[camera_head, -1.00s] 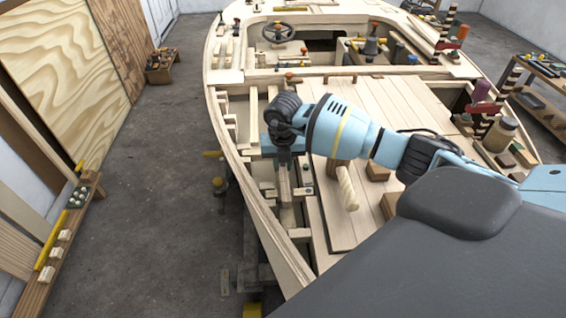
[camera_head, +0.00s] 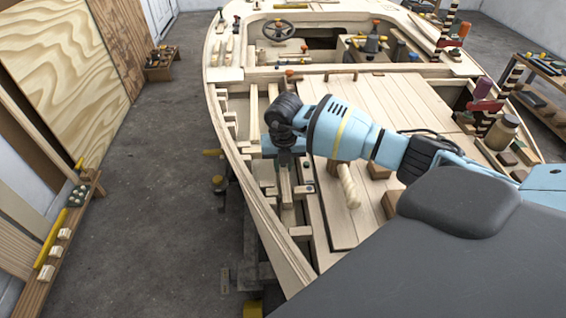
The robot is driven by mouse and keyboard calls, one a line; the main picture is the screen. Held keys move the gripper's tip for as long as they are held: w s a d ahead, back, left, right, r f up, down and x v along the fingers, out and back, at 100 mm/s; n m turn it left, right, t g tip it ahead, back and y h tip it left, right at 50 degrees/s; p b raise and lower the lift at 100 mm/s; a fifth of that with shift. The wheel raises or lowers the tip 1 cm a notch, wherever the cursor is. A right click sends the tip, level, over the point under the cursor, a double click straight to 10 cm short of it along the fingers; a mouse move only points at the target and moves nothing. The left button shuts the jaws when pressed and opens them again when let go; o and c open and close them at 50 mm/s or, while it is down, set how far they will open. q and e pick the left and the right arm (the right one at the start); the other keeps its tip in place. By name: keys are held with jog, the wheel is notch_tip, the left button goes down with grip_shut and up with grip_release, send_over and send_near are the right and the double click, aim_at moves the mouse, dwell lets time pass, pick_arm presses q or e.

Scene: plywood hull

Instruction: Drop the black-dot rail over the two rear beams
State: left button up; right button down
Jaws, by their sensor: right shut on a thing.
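My right gripper (camera_head: 284,163) points down over the open left side of the plywood hull (camera_head: 262,205). It is shut on a pale wooden rail (camera_head: 286,190), which sticks out below and toward me from the jaws. The gripper body hides the rail's far part, and I cannot make out a black dot on it. Short pale cross beams show in the opening around the rail, one of them nearer to me (camera_head: 300,232). I cannot tell whether the rail touches the beams. My left gripper is not in view.
A planked deck (camera_head: 345,110) lies right of the opening, with a round wooden peg (camera_head: 348,187) on it. A jar (camera_head: 502,132) and small blocks stand at the right.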

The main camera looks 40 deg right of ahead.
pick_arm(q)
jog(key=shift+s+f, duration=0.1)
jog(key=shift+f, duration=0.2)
pick_arm(e)
jog(key=shift+f, duration=0.55)
jog(key=c, duration=1.2)
grip_release()
jog(key=shift+s+a+f, duration=0.1)
jog(key=shift+o, duration=0.2)
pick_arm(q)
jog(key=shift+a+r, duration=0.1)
